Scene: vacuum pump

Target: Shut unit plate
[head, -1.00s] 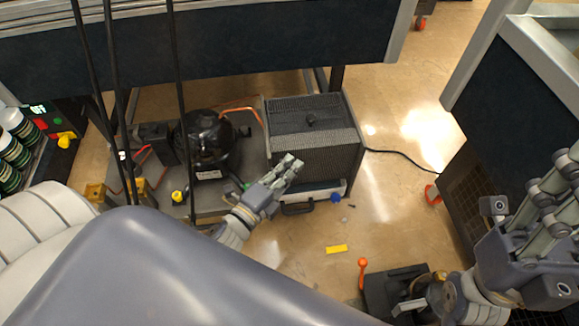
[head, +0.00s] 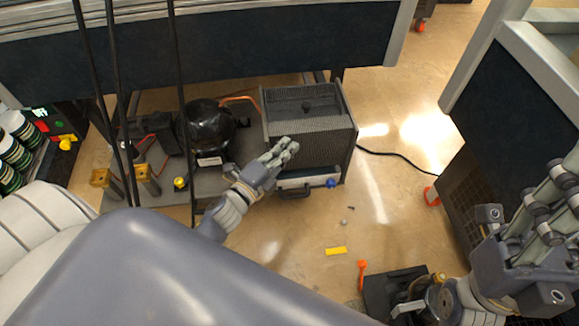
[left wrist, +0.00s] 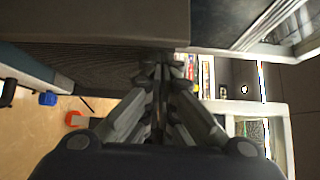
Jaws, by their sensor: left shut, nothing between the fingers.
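The unit is a dark mesh-covered box (head: 325,143) with a small black knob (head: 307,106) on top, in the head view. A pale plate-like strip (head: 315,181) with a black handle (head: 293,192) and a blue knob (head: 331,183) lies along its lower front. I cannot tell how far this plate stands out. My left gripper (head: 290,148) is shut and empty at the unit's front face, above the strip; contact is unclear. The left wrist view shows its closed fingers (left wrist: 162,75) and the blue knob (left wrist: 48,98). My right gripper (head: 563,172) is at the right edge, its fingertips partly cut off.
A black round compressor (head: 207,125) with a copper pipe stands left of the unit. A yellow block (head: 336,251) and a tool with an orange handle (head: 362,272) are at the lower right. A dark cabinet (head: 500,110) stands right. Floor between is mostly clear.

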